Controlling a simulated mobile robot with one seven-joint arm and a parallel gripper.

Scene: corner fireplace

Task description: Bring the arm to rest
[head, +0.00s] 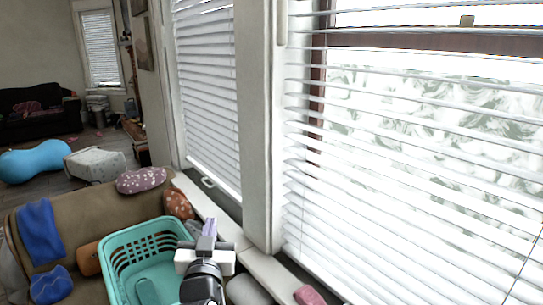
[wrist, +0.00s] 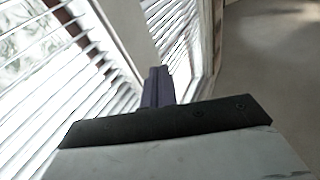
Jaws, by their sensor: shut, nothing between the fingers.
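My gripper (head: 209,228) is low in the middle of the head view, at the end of my raised arm. Its purple fingers point up and away, towards the window wall. In the wrist view the fingers (wrist: 158,86) are together, with nothing between them. The gripper appears just right of a teal basket in the head view. I cannot tell how far apart they are in depth.
The teal basket (head: 122,247) rests on a brown sofa (head: 88,212) with cushions and blue cloths. Window blinds (head: 400,150) and a sill fill the right side. A blue peanut-shaped ball (head: 30,165) and a grey ottoman (head: 95,163) stand beyond.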

